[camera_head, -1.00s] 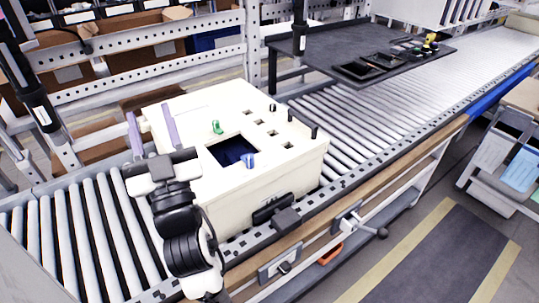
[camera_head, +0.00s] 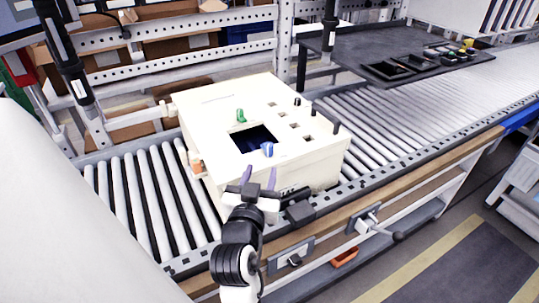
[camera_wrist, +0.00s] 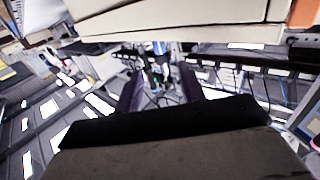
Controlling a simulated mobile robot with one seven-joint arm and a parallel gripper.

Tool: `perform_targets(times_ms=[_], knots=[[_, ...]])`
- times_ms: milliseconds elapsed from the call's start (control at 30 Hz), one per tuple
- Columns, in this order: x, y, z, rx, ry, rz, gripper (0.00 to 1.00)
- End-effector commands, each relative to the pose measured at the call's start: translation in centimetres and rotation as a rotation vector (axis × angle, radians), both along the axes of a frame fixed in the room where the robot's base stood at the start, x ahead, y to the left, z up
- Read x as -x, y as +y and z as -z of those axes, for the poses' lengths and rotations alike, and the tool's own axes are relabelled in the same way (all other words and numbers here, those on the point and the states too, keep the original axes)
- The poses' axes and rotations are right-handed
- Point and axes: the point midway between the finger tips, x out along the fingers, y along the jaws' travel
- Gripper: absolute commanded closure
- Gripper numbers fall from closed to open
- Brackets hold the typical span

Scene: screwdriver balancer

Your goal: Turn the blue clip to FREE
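The blue clip (camera_head: 267,149) stands at the near right edge of the dark square opening (camera_head: 252,138) in the top of the cream box (camera_head: 218,112). A green clip (camera_head: 241,116) stands at the far edge of the same opening. I cannot read any FREE marking. My gripper (camera_head: 259,179) is at the near side of the box, below and slightly left of the blue clip and apart from it. In the wrist view its two purple fingers (camera_wrist: 160,92) are spread with nothing held between them. The clips cannot be made out in the wrist view.
The box sits on a roller conveyor (camera_head: 150,190) with a metal side rail. Dark pegs (camera_head: 336,127) stand up along the box's right side. A black clamp-like block (camera_head: 298,210) is at the rail, right of my gripper. A dark shelf with trays (camera_head: 395,68) is at the back right.

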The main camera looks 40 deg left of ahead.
Motion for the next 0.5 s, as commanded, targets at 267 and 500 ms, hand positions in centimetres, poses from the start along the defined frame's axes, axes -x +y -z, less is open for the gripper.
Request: perform_targets(times_ms=[267,500], knots=[[-5.5,3.1,-0.5,0.003,0.001,0.002,0.61],[-8.6,4.8,-0.2,0.002,0.001,0.0,0.61]])
